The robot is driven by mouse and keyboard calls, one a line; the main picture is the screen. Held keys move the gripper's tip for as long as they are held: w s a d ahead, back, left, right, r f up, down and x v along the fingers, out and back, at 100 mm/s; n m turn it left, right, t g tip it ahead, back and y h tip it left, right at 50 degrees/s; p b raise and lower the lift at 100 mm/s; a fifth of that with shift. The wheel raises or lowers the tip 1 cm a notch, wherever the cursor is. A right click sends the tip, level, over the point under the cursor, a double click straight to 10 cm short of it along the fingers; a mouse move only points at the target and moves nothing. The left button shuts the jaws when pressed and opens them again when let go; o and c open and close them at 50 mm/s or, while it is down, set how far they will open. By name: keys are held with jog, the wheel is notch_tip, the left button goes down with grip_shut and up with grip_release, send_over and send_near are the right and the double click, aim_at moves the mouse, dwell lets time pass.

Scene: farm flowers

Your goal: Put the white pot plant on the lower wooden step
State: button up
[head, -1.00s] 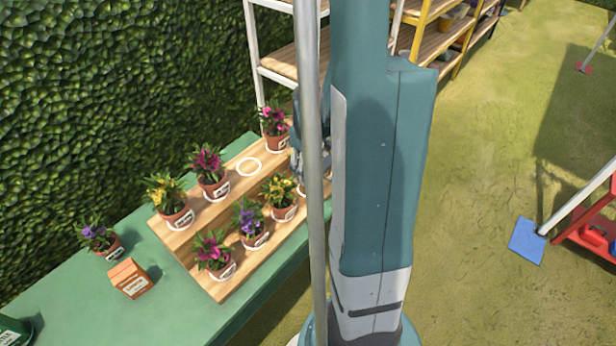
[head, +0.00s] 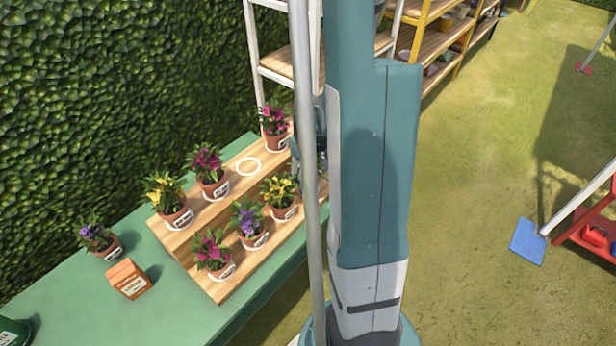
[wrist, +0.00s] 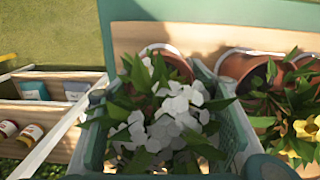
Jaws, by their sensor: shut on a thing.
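The white pot plant (wrist: 175,112) has white blossoms, green leaves and a terracotta pot with a white band. In the wrist view it sits between the two fingers of my gripper (wrist: 163,78), which is shut on it. Its leaves hide much of the pot, and I cannot tell whether the base touches wood. The lower wooden step (head: 225,287) carries pots with pink, purple and yellow flowers in the head view. The step's right end is behind the pole and my arm. There my gripper (head: 320,143) shows only in part, and the white plant is not clear.
The yellow-flowered pot (head: 280,195) on the lower step is close beside my gripper; it also shows in the wrist view (wrist: 243,66). The upper step (head: 234,185) holds several pots and an empty white ring (head: 248,167). An orange box (head: 128,279) stands on the green table (head: 75,290).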

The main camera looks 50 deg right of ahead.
jog(key=shift+f, duration=0.2)
jog(key=o, duration=1.1)
jog(key=shift+r, duration=0.1)
jog(key=shift+r, duration=0.1)
jog(key=shift+r+p, duration=1.15)
jog(key=shift+r, duration=4.9)
jog(key=shift+a, duration=0.1)
